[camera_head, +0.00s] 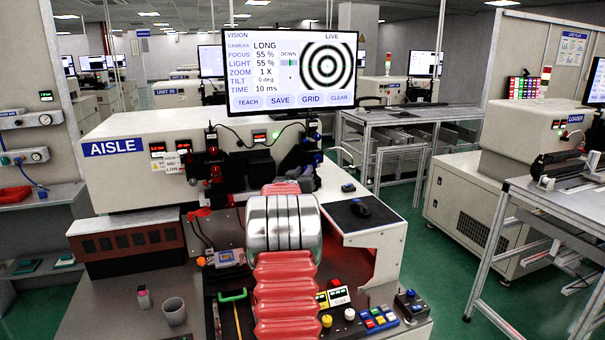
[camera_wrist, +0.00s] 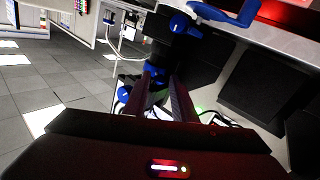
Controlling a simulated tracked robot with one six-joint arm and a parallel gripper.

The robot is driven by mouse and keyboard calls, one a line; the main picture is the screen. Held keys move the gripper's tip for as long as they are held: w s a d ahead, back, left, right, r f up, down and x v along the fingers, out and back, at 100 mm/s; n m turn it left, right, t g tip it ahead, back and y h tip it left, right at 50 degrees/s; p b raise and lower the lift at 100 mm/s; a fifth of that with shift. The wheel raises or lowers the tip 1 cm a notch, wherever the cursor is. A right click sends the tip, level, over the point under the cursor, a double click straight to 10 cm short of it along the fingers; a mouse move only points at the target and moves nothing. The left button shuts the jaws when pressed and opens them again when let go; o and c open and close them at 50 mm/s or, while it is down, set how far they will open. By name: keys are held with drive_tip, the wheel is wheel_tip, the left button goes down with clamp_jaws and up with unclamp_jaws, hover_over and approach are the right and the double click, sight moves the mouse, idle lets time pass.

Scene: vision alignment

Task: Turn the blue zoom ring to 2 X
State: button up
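In the head view the monitor (camera_head: 290,70) reads ZOOM 1 X, with FOCUS 55 % and LIGHT 55 %. Small blue parts (camera_head: 317,158) show on the dark right-hand camera unit, just beyond my arm. In the wrist view several blue parts show: one at the top (camera_wrist: 180,24), one near my fingertips (camera_wrist: 155,70), one lower left (camera_wrist: 124,93). I cannot tell which is the zoom ring. My gripper (camera_wrist: 164,84) has its two dark fingers apart, with a gap between the tips. The middle blue part is close to the left fingertip; contact is unclear. My red arm hides much of the bench.
A second camera unit with red parts (camera_head: 214,170) stands left of the blue one. A control panel with coloured buttons (camera_head: 375,318) is at the front right. A mouse (camera_head: 360,207) lies on a dark pad at right. A grey cup (camera_head: 174,311) stands front left.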

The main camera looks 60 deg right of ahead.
clamp_jaws()
drive_tip(key=shift+a, duration=0.25)
drive_tip(key=shift+d, duration=0.2)
